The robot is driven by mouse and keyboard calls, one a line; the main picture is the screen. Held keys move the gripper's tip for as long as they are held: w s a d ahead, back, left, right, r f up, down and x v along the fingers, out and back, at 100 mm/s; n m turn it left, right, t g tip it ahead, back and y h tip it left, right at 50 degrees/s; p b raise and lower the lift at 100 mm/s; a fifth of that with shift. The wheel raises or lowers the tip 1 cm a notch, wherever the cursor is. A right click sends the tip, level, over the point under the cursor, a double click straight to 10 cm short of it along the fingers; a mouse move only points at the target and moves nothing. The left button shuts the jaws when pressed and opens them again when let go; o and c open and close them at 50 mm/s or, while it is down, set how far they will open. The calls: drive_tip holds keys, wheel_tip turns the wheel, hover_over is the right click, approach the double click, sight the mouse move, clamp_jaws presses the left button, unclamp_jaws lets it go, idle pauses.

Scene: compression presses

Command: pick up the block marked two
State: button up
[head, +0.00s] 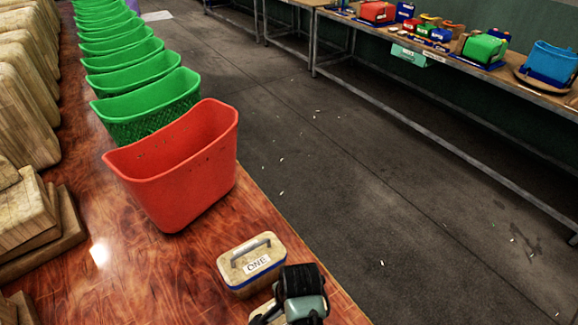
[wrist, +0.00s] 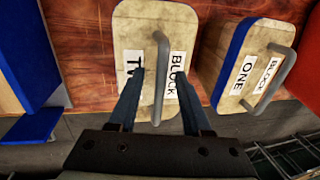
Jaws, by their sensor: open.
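The block marked two (wrist: 140,20) is a pale wooden block with a grey bar handle (wrist: 160,85) and white labels; I read "BLOCK" and "TW", the rest being covered. My gripper (wrist: 161,75) is open in the wrist view, with one finger on each side of this handle; I cannot tell whether either finger touches it. In the head view my gripper's dark housing is at the bottom edge and hides most of this block. The block marked one (head: 250,262), pale with a blue band and a handle, sits beside it, and also shows in the wrist view (wrist: 237,75).
A red bin (head: 180,165) stands on the reddish wooden table (head: 100,285) behind the blocks, with a row of green bins (head: 150,105) beyond. Wooden slabs (head: 25,225) are stacked on the left. A bench (head: 440,60) with coloured items stands across the floor.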

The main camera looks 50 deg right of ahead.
clamp_jaws()
idle(0.6)
drive_tip(key=shift+r, duration=0.1)
idle(0.7)
